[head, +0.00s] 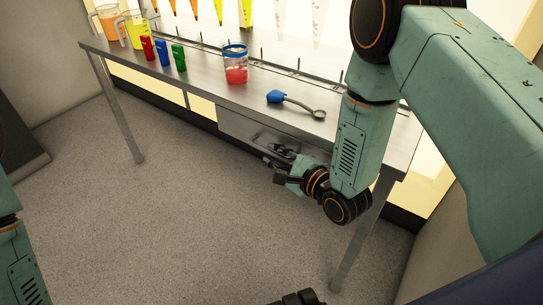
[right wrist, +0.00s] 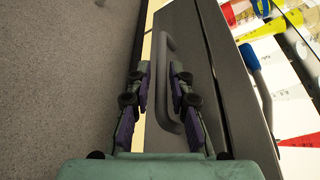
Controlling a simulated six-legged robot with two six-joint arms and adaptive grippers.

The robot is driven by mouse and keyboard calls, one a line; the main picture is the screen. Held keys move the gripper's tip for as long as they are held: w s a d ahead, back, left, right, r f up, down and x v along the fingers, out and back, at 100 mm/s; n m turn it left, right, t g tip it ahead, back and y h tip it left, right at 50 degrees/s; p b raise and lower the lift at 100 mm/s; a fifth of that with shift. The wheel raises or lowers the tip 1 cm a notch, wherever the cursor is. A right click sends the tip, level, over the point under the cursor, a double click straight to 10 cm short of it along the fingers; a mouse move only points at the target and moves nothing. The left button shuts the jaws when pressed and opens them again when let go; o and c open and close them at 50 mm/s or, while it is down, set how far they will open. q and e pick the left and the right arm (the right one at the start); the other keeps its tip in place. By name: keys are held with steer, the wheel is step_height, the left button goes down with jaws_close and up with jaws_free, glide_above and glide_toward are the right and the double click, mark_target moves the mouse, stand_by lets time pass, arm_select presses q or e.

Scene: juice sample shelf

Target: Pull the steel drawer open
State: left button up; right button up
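The steel drawer (head: 232,122) sits under the tabletop, and its front looks flush with the table's edge. Its grey bar handle (right wrist: 161,88) runs along the drawer front (right wrist: 188,60) in the right wrist view. My right gripper (head: 279,163) is at the drawer front in the head view, partly hiding the handle. In the right wrist view its fingers (right wrist: 160,74) are spread, one on each side of the handle, with gaps visible. Whether the fingertips touch the drawer front cannot be told.
On the steel table (head: 205,82) stand a red-filled jar (head: 236,66), a blue-handled strainer (head: 295,104), red, blue and green small items, and two jugs at the far left. A table leg (head: 352,240) stands right of my gripper. The floor before the drawer is clear.

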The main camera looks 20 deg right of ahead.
steer(key=shift+w+a, duration=0.2)
steer(key=shift+w, duration=0.25)
jaws_close()
steer(key=shift+w, duration=0.1)
